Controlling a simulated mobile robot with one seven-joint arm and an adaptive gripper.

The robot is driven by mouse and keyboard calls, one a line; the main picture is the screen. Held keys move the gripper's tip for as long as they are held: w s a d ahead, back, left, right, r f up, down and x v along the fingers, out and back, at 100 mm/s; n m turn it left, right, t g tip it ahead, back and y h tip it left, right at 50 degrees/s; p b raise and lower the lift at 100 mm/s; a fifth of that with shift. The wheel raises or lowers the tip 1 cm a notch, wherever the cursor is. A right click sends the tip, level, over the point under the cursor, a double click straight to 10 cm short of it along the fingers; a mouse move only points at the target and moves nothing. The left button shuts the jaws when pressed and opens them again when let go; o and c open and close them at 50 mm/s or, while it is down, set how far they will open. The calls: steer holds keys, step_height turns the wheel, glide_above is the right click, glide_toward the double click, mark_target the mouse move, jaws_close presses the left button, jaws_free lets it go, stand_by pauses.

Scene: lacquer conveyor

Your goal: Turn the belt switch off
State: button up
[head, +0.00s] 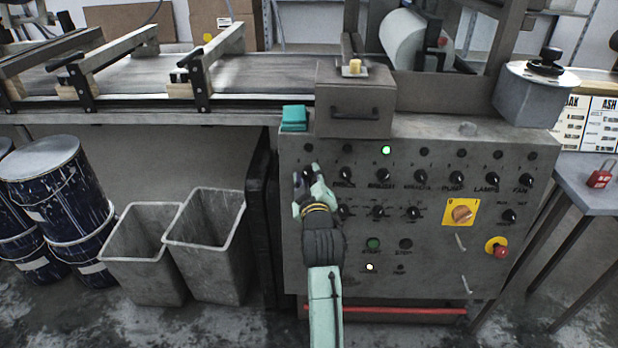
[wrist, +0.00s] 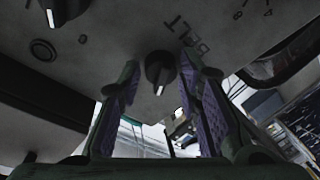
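The belt switch is a black rotary knob (wrist: 159,70) with a white pointer mark, beside upside-down BELT lettering (wrist: 187,38) in the wrist view. Its pointer points down in that picture. My gripper (wrist: 163,105) is open, with one finger on each side of the knob and visible gaps between. In the head view my gripper (head: 308,183) is at the left end of the panel's upper knob row and largely hides the knob there. The lamp (head: 308,147) above that knob looks dark.
The grey control panel (head: 440,270) carries several other knobs, a yellow-plated orange switch (head: 462,212) and a red stop button (head: 501,252). A green lamp (head: 386,149) is lit further right. A neighbouring knob (wrist: 60,8) shows in the wrist view. Grey bins (head: 205,240) stand left.

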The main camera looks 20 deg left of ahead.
steer(key=shift+o, duration=1.1)
steer(key=v, duration=1.2)
